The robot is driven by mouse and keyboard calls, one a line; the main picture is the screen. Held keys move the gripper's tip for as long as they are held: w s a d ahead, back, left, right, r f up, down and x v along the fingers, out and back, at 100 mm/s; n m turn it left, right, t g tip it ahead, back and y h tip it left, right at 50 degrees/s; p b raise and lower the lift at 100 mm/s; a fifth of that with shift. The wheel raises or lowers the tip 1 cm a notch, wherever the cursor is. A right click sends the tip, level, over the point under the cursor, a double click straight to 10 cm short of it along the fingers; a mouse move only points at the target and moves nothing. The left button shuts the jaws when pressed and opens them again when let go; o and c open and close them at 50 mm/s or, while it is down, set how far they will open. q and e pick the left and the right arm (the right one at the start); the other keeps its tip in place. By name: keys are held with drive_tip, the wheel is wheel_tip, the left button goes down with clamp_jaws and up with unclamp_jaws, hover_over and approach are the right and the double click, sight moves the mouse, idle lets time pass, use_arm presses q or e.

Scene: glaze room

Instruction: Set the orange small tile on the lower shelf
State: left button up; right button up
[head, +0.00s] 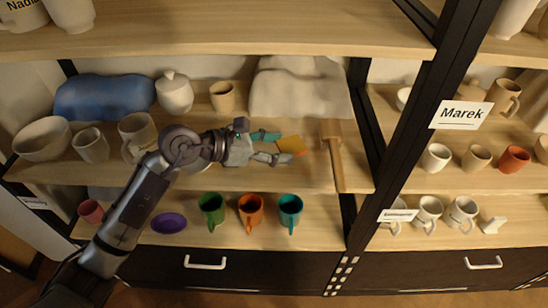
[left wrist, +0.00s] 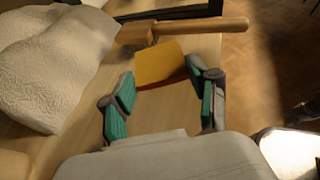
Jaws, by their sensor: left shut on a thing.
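In the left wrist view the tile (left wrist: 160,62) looks yellow-orange and sticks out past the teal-padded fingers of the left gripper (left wrist: 160,80). The left gripper is shut on the tile; the exact contact at the far finger is hard to see. The lower shelf (head: 325,222) lies below, with coloured cups and a dish on it. My right gripper is not in view.
A wooden mallet (head: 337,155) lies right of the tile. The lower shelf holds a purple dish (head: 169,223), a green cup (head: 211,210), an orange cup (head: 251,211) and a teal cup (head: 290,211). Bare board shows right of the teal cup. A dark post (head: 425,105) stands to the right.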

sight(274, 167)
use_arm(q)
drive_tip(key=shift+w+a+f, duration=0.2)
drive_tip(key=shift+a+f, duration=0.05)
drive_tip(key=shift+a, duration=0.05)
drive_tip(key=shift+f, duration=0.25)
wheel_tip(274, 167, down, 3)
drive_tip(key=shift+f, duration=0.25)
drive_tip(key=shift+f, duration=0.1)
drive_tip(key=o, duration=0.7)
drive_tip(key=shift+f, duration=0.1)
drive_tip(key=o, duration=0.5)
